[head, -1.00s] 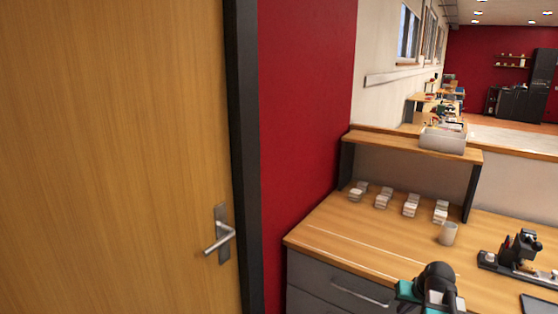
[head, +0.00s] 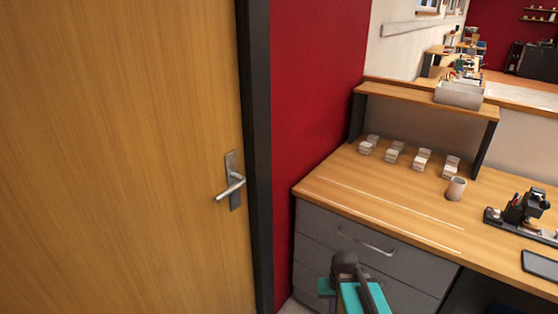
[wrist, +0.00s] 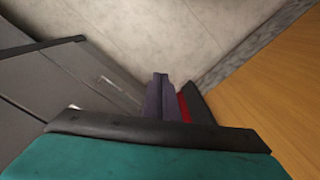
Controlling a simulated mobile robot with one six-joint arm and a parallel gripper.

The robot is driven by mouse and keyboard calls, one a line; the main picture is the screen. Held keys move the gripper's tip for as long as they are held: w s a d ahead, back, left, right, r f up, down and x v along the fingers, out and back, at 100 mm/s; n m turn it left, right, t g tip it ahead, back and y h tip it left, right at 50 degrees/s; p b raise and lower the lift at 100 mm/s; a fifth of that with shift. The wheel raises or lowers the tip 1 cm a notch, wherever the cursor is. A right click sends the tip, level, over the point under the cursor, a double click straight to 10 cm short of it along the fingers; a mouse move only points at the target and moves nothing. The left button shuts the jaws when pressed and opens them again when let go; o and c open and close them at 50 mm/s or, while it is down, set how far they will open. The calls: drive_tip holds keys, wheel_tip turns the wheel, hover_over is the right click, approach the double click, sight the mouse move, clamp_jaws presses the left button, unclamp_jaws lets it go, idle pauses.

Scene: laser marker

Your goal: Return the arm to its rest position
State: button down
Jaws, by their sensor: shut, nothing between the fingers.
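My arm shows at the bottom of the head view as black and teal links, low in front of the grey drawers. In the wrist view my gripper (wrist: 160,78) shows as dark fingers close together beyond the teal and black link. The fingers are shut with nothing between them. They point toward a pale grey floor (wrist: 170,35). My gripper's fingertips cannot be made out in the head view.
A wooden door (head: 120,150) with a metal handle (head: 233,183) fills the left. The desk (head: 390,205) has grey drawers (head: 335,235). It carries several small white stacks, a cup (head: 455,189), a black device (head: 523,208) and a dark tablet (head: 541,263). A grey bin (head: 460,94) sits on the shelf.

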drive_tip(key=s+a+f+g+b, duration=0.1)
drive_tip(key=s+f+g+b, duration=0.4)
drive_tip(key=s+f, duration=2.1)
wheel_tip(320, 180, down, 3)
drive_tip(key=b, duration=0.5)
drive_tip(key=shift+s+a+g, duration=0.15)
drive_tip(key=shift+g, duration=0.25)
